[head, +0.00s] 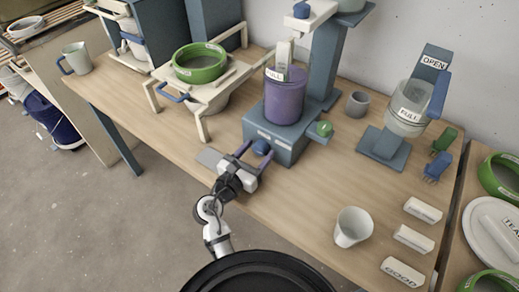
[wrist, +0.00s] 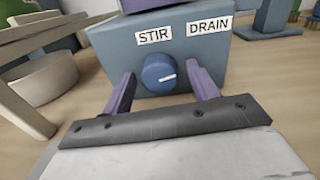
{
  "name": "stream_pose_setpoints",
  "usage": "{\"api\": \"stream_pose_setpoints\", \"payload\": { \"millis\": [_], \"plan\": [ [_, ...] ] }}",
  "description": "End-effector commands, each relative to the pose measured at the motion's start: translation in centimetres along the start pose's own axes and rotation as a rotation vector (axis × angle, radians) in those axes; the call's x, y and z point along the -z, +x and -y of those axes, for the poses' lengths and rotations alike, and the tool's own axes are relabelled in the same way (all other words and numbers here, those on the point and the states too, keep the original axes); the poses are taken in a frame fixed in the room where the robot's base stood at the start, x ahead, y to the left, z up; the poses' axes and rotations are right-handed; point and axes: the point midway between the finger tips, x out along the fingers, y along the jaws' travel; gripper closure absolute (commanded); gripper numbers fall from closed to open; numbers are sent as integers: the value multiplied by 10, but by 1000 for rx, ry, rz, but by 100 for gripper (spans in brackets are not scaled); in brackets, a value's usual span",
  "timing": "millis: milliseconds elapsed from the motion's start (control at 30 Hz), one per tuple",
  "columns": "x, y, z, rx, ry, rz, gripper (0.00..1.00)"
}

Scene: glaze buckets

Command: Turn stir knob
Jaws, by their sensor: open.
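The stir knob is a round blue knob (wrist: 159,73) with a white mark, on the front of a blue-grey box (wrist: 112,48) under a label reading STIR. In the wrist view the mark points to the right. The knob also shows in the head view (head: 261,147). My gripper (wrist: 161,94) is open, with one purple finger on each side of the knob and gaps between them and it. The fingertips show in the head view (head: 253,150) close to the box front. A DRAIN label (wrist: 208,27) sits right of STIR.
A purple bucket (head: 285,98) marked FULL stands on the box, with a green knob (head: 324,129) at the box's right. A cream stand (head: 200,98) with a green ring is to the left. A white cup (head: 352,227) and several labelled blocks are on the right. The table front centre is clear.

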Motion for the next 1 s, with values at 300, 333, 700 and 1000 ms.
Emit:
{"api": "stream_pose_setpoints", "payload": {
  "millis": [300, 333, 700, 1000],
  "plan": [
    [0, 0, 0, 0, 0, 0, 47],
    [0, 0, 0, 0, 0, 0, 51],
    [0, 0, 0, 0, 3, 1, 85],
    [0, 0, 0, 1, 99, 4, 85]
  ]
}}
